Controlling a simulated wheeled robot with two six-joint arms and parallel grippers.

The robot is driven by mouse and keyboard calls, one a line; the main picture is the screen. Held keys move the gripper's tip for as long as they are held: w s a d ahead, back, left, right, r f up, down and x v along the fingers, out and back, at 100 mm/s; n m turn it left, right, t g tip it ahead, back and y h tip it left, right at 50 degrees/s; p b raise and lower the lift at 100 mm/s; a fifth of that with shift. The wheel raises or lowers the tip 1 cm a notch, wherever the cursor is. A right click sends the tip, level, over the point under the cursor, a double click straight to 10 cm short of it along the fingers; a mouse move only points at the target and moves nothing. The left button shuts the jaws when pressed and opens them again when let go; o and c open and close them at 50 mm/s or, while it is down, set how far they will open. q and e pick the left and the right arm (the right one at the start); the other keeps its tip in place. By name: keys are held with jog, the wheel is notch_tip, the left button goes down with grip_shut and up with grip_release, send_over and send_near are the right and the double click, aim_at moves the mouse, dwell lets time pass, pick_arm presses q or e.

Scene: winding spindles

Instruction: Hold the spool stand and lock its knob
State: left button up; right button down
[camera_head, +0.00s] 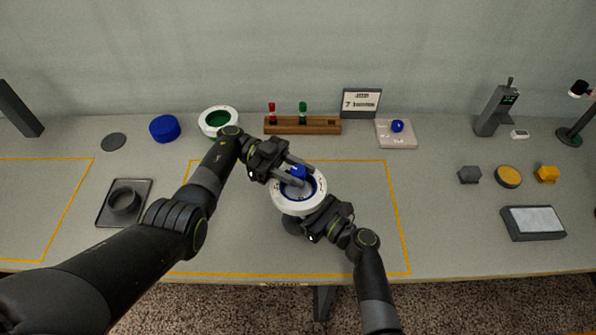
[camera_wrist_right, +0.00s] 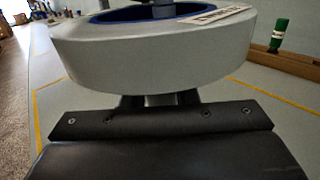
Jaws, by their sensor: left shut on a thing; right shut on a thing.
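The spool stand (camera_head: 290,209) is upright within the orange-outlined area. It has a round white body with a blue inner ring and a dark base. Its blue knob (camera_head: 298,171) is at the top centre, partly hidden by my left gripper (camera_head: 296,180), which is shut on it from above. My right gripper (camera_head: 314,218) reaches in from the front right and is shut on the stand, low under the white body. In the right wrist view, the stand's white body (camera_wrist_right: 150,58) fills the top, with a grey post and a label. The right fingertips are hidden under it.
Behind stand a green-centred white spool (camera_head: 218,121), a blue cylinder (camera_head: 165,128), a wooden rack (camera_head: 302,125) with red and green pegs, a sign (camera_head: 361,103) and a pale pad (camera_head: 396,134) with a blue knob. A black tray (camera_head: 107,218) is left.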

aim_at(298, 170)
pick_arm(q)
jog(key=o, duration=1)
jog(key=shift+f, duration=0.1)
jog(key=shift+c, duration=0.2)
jog(key=shift+r, duration=5)
